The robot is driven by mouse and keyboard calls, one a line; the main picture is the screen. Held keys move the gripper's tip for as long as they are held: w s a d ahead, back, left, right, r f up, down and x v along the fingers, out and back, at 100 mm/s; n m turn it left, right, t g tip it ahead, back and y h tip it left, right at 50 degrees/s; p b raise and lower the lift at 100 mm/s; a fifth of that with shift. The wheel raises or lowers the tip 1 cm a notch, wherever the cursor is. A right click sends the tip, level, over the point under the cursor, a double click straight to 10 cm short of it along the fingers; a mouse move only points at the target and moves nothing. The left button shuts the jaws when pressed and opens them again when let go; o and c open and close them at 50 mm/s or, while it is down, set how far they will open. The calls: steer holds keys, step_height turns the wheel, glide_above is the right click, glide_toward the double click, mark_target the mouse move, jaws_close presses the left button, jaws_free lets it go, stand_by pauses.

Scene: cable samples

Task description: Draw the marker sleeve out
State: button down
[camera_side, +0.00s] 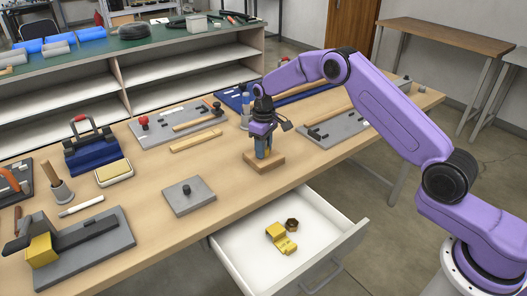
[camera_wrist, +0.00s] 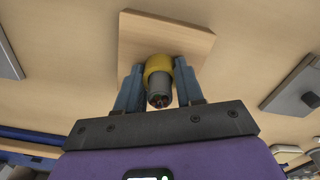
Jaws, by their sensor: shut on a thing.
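The yellow marker sleeve (camera_wrist: 159,64) sits around a grey cable (camera_wrist: 158,87) in the wrist view. The cable's cut end, with reddish cores, faces the camera. The cable stands over a square wooden block (camera_wrist: 165,30), which is on the table in the side view (camera_side: 276,162). My gripper (camera_wrist: 158,76) has its blue-grey fingers on both sides of the yellow sleeve, shut on it. In the side view my gripper (camera_side: 263,148) points down just above the block, and its fingers hide the sleeve and cable there.
An open white drawer (camera_side: 254,252) holds a yellow piece (camera_side: 282,238) and a brown nut (camera_side: 292,224). A grey plate with a black knob (camera_side: 187,189) lies left of the block. Grey fixture boards (camera_side: 160,130) and a wooden strip (camera_side: 196,141) lie behind. Bare table surrounds the block.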

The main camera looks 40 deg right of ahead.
steer(key=shift+r, duration=0.7)
stand_by(0.5)
steer(key=shift+r, duration=4.25)
